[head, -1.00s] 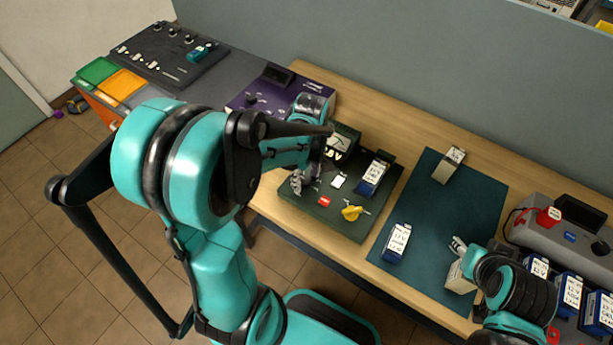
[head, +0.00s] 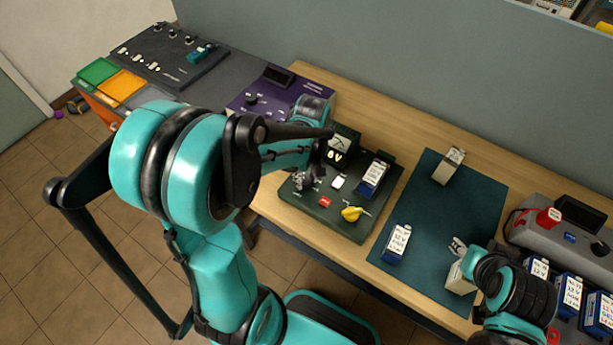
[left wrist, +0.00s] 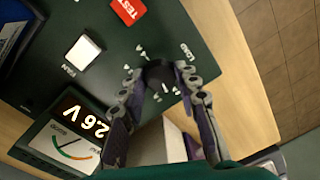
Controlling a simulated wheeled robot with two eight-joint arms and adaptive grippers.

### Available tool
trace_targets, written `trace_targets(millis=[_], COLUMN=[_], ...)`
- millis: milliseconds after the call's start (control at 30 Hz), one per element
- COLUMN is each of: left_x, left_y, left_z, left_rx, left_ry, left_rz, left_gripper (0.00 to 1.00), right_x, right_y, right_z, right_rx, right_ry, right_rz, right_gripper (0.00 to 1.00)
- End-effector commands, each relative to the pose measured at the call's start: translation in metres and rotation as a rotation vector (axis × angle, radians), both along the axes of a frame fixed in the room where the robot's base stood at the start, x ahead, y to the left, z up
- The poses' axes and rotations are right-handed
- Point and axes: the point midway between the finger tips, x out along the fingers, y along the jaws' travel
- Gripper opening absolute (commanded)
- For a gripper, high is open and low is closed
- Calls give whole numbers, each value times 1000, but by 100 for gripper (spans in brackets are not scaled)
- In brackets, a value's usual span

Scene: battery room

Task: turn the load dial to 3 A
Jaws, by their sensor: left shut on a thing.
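The load dial (left wrist: 160,73) is a dark round knob on the dark green tester panel (left wrist: 110,75), beside the LOAD label (left wrist: 187,52). Small white scale marks surround it; they are too blurred to read, and I cannot tell where its pointer stands. My left gripper (left wrist: 160,80) is shut on the dial, with one finger on each side. In the head view my left gripper (head: 307,179) is at the panel's left part and hides the dial. My right gripper (head: 458,246) is by a pale block (head: 459,279) on the mat; its jaw state is unclear.
The tester panel carries a lit voltage display with a meter (left wrist: 70,135), a white FAN button (left wrist: 83,52), a red TEST button (left wrist: 127,10), a blue battery (head: 373,175) and a yellow part (head: 352,213). A teal mat (head: 425,215) lies to the right.

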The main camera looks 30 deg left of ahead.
Motion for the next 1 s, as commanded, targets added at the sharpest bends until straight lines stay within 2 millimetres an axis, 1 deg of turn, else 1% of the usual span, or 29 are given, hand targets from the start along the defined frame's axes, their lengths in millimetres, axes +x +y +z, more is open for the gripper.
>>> trace_targets(millis=[1000], left_x=[-3], left_y=[0], left_z=[0], left_rx=[1], left_ry=[0], left_rz=[-965], left_gripper=[2], right_x=[0], right_y=[0], right_z=[0], right_rx=[0], right_ry=[0], right_rz=[0], right_gripper=[40])
